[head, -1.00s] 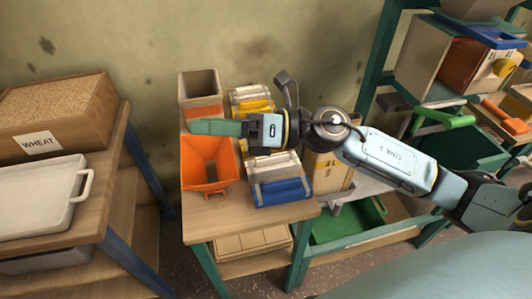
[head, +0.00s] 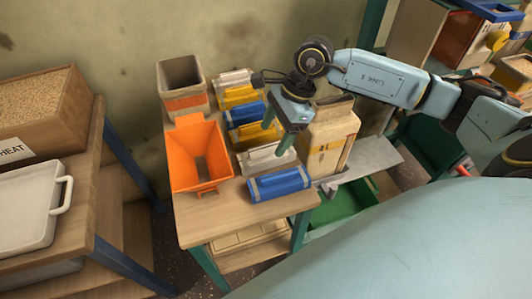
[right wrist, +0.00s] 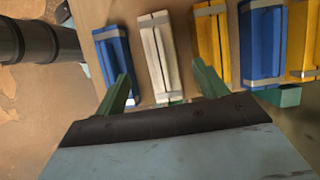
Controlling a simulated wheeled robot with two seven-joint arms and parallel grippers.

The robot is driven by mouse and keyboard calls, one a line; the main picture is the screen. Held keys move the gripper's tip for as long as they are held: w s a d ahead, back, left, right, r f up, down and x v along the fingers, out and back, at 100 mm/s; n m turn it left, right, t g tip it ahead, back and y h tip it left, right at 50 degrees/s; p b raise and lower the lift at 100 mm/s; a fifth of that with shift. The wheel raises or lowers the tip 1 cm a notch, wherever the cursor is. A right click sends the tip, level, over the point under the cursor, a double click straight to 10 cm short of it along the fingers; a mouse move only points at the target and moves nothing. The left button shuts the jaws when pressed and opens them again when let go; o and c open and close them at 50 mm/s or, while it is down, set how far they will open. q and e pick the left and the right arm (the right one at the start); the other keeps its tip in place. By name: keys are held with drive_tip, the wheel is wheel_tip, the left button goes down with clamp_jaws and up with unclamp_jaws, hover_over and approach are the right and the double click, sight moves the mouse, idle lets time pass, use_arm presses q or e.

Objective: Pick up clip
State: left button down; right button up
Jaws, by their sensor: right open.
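The clips appear to be the ribbed blocks in a row on the wooden table (head: 240,222): a near blue one (head: 280,184), a near white one (head: 262,160), yellow ones (head: 248,135), another blue one (head: 242,114) and a far white one (head: 233,77). My right gripper (head: 275,138) is open and empty, green fingers pointing down above the row. In the right wrist view its fingers (right wrist: 161,72) lie either side of the near white clip (right wrist: 157,50), with the near blue clip (right wrist: 113,55) to the left. Contact is not visible. My left gripper is out of view.
An orange hopper bucket (head: 190,180) stands left of the row, with a grey-topped box (head: 182,80) behind it. A tan carton (head: 330,140) stands close on the right. A side table holds a white tray (head: 30,210) and a wheat crate (head: 50,115).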

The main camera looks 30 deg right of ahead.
sight(267, 147)
drive_tip(key=shift+b+x, duration=0.3)
drive_tip(key=shift+x, duration=3.2)
drive_tip(key=shift+r, duration=0.1)
drive_tip(key=c, duration=1.1)
